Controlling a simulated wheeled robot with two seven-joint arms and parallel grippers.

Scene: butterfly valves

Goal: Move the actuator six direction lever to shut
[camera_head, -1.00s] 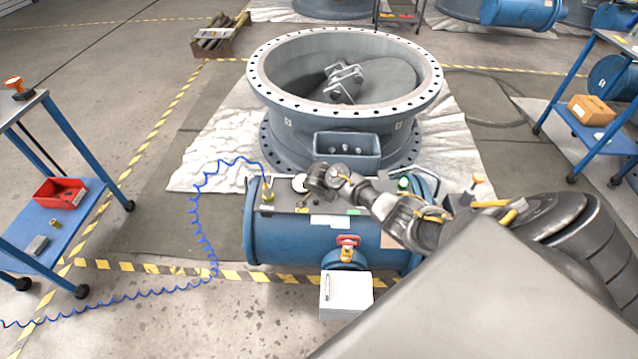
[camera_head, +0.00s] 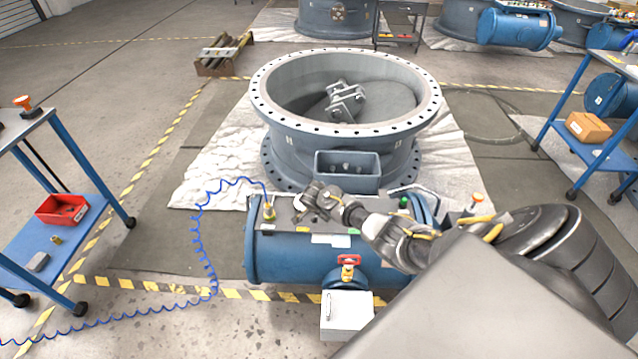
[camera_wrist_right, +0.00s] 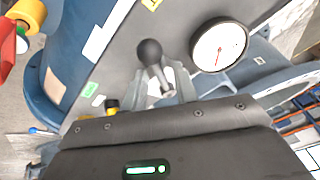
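The blue cylindrical actuator (camera_head: 285,262) lies in front of the large flanged valve (camera_head: 345,95). In the right wrist view, a lever with a black ball knob (camera_wrist_right: 150,52) stands on the grey top panel (camera_wrist_right: 120,62) beside a round white gauge (camera_wrist_right: 219,45). My right gripper (camera_head: 308,196) is over the actuator's top. In the wrist view, the right gripper's fingers (camera_wrist_right: 165,84) are apart, one on each side of the lever's stem, with the knob beyond the tips. I cannot tell whether they touch it. In the head view the gripper hides the lever. My left gripper is not in view.
A red-handled valve (camera_head: 348,261) and a white box (camera_head: 346,315) are at the actuator's front. A coiled blue hose (camera_head: 205,240) runs left from a brass fitting (camera_head: 268,211). Blue carts stand left (camera_head: 75,215) and right (camera_head: 600,150).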

